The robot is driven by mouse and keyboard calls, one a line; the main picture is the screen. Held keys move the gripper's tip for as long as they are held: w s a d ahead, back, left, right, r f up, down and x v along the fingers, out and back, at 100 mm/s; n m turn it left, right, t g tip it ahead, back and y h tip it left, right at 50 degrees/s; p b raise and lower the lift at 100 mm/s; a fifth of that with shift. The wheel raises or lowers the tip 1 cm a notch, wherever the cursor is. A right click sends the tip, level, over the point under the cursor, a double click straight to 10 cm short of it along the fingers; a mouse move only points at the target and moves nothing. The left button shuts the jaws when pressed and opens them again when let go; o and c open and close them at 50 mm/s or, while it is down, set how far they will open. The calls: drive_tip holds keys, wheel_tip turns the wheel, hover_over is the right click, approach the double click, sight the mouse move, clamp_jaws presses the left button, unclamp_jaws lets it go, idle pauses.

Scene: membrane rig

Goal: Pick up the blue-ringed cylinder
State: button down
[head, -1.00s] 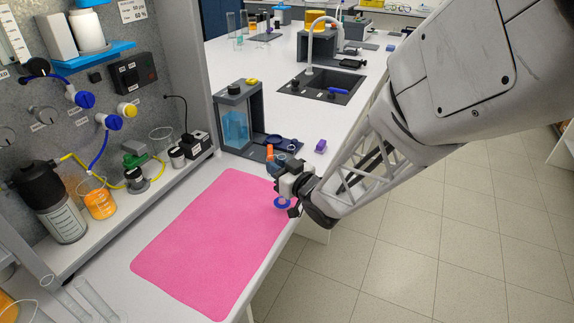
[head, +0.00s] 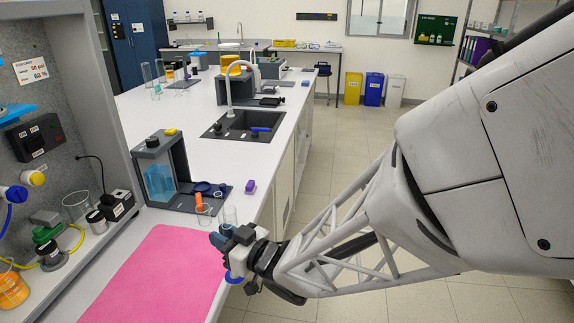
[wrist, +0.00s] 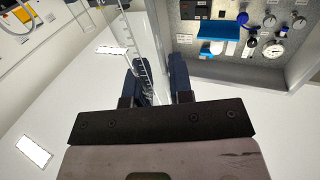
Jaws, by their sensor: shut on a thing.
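The blue-ringed cylinder is clear and slim. Its glass upper part (head: 229,216) shows above my gripper (head: 224,243) in the head view, and its blue ring (head: 234,279) shows just below. My gripper is shut around its middle, which the fingers hide. The cylinder looks about upright at the right edge of the pink mat (head: 150,275); I cannot tell whether its base touches anything. In the wrist view, clear glass with marks (wrist: 146,78) stands between the two dark fingers (wrist: 157,75).
A dark stand with a blue tank (head: 160,182) is behind the mat, with an orange piece (head: 199,202) and a purple block (head: 250,186) nearby. The rig panel (head: 60,120) rises at left. The bench's right edge is close to my gripper.

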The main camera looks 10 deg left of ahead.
drive_tip(key=shift+s+d+r, duration=0.2)
drive_tip(key=shift+s+d, duration=1.05)
drive_tip(key=shift+s, duration=0.1)
